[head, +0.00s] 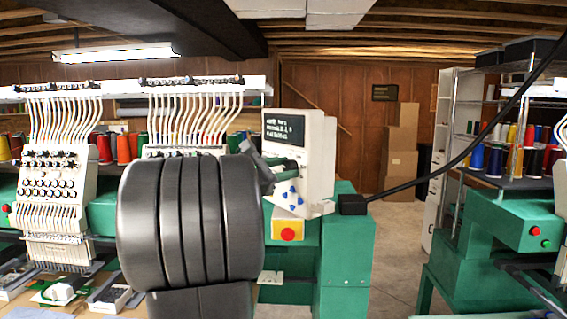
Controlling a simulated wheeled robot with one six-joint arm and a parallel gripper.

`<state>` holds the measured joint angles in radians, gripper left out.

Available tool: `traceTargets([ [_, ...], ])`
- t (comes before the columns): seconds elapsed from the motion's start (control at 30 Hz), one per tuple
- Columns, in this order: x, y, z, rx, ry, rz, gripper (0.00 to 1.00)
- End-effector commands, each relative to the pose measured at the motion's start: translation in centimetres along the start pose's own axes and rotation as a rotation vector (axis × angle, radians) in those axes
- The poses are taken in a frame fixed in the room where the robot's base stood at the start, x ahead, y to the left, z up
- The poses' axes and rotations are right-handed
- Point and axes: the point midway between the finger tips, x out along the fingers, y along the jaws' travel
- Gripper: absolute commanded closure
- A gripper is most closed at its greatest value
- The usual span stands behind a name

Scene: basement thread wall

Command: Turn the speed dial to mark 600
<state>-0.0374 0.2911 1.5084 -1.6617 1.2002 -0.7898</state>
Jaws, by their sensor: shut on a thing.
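A white control panel (313,150) with a dark screen (284,130) of white text and several blue buttons stands on a green machine housing. My gripper (281,170) reaches the front of this panel, just below the screen and above the blue buttons. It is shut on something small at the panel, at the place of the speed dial. The dial itself, its marks and its pointer are hidden behind my gripper and arm, so the setting cannot be read. My large dark arm link covers the middle left of the view.
A yellow box with a red button (288,234) sits below the panel. Embroidery heads (58,185) with thread spools stand at left. A black cable (430,180) runs from the green housing (345,240) to the upper right.

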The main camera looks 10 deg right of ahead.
Motion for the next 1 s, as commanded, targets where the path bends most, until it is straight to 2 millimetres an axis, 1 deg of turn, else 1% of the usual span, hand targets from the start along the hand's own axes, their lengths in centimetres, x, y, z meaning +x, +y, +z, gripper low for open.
traceTargets([
  [0.2, 0.01, -0.02, -0.06, -0.056, 0.001, -0.001, 0.88],
  [0.67, 0.01, -0.09, -0.18, -0.068, 0.001, -0.002, 0.88],
  [0.7, 0.01, -0.10, -0.18, -0.068, 0.001, -0.002, 0.61],
  [0.8, 0.01, -0.08, -0.16, -0.067, 0.001, -0.001, 0.43],
  [1.0, 0.01, -0.05, -0.09, -0.066, 0.001, -0.001, 0.43],
])
